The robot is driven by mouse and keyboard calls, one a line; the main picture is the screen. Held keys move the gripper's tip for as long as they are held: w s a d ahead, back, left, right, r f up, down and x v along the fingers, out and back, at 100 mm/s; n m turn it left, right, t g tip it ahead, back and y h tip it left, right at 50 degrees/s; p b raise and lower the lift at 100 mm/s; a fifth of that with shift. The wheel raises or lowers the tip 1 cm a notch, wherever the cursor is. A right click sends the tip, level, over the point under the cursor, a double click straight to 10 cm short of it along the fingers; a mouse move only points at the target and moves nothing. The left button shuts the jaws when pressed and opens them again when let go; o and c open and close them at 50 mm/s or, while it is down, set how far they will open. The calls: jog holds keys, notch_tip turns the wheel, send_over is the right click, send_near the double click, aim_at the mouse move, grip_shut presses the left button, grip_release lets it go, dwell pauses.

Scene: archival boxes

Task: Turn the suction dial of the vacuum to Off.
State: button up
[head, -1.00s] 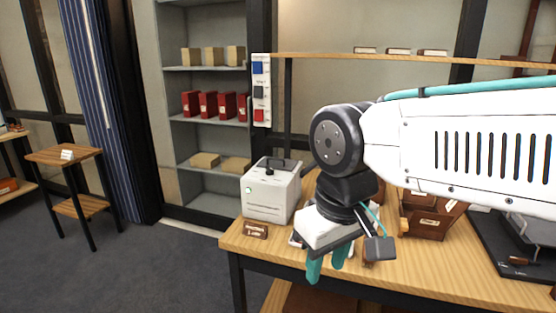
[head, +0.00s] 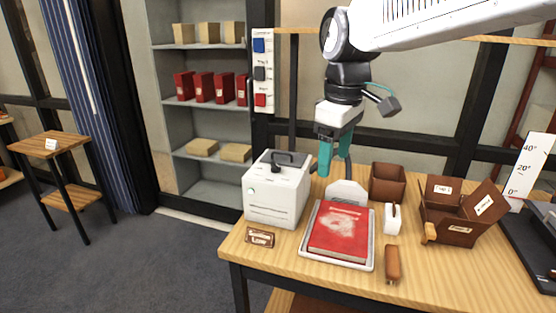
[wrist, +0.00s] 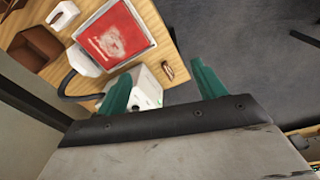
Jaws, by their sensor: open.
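The vacuum looks to be the white box-shaped unit (head: 277,190) on the left end of the wooden table. It has a dark handle on top, slots low on its front and a small green spot on the front. Which part is the suction dial, and its setting, I cannot tell. My gripper (head: 335,160) is open and empty, with teal fingers pointing down, above and to the right of the unit, behind the tray. In the wrist view the unit (wrist: 147,88) shows partly behind my gripper (wrist: 165,85), its near part hidden by a finger.
A red book (head: 340,230) lies in a white tray (head: 368,262) on the table (head: 430,290).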

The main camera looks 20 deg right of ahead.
jog(key=w+n, duration=0.5)
jog(key=w, duration=1)
jog(key=n, duration=0.7)
send_over(276, 164)
jog(key=shift+g, duration=0.4)
notch_tip(276, 164, down, 8)
jog(key=shift+f, duration=0.2)
jog(key=shift+w+f, duration=0.15)
jog(key=shift+f, duration=0.1)
notch_tip(276, 164, down, 8)
jog(key=shift+r, duration=0.25)
jog(key=c, duration=1)
